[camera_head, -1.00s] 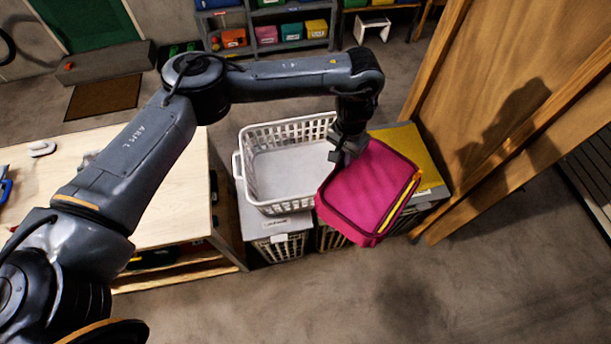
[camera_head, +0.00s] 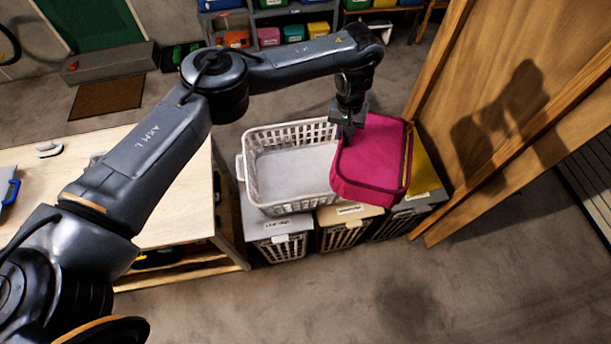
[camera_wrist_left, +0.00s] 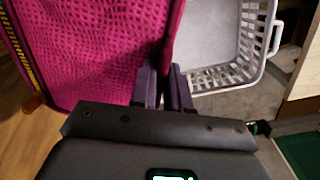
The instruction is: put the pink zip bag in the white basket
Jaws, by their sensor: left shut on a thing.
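The pink zip bag (camera_head: 370,160) hangs from my left gripper (camera_head: 348,128), which is shut on its left edge. The bag is held up just right of the white basket, over the hampers. The white basket (camera_head: 243,170) stands on top of the hampers and looks empty inside. In the left wrist view the bag (camera_wrist_left: 85,45) fills the upper left, the gripper fingers (camera_wrist_left: 163,88) pinch its edge, and the basket (camera_wrist_left: 228,72) shows at upper right. My right gripper is not in view.
Several lidded hampers (camera_head: 283,247) stand under the basket, one with a yellow lid (camera_head: 424,175). A wooden workbench (camera_head: 165,212) is to the left, and a tall wooden door panel (camera_head: 500,100) is close on the right. Shelves with coloured bins (camera_head: 268,37) are at the back.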

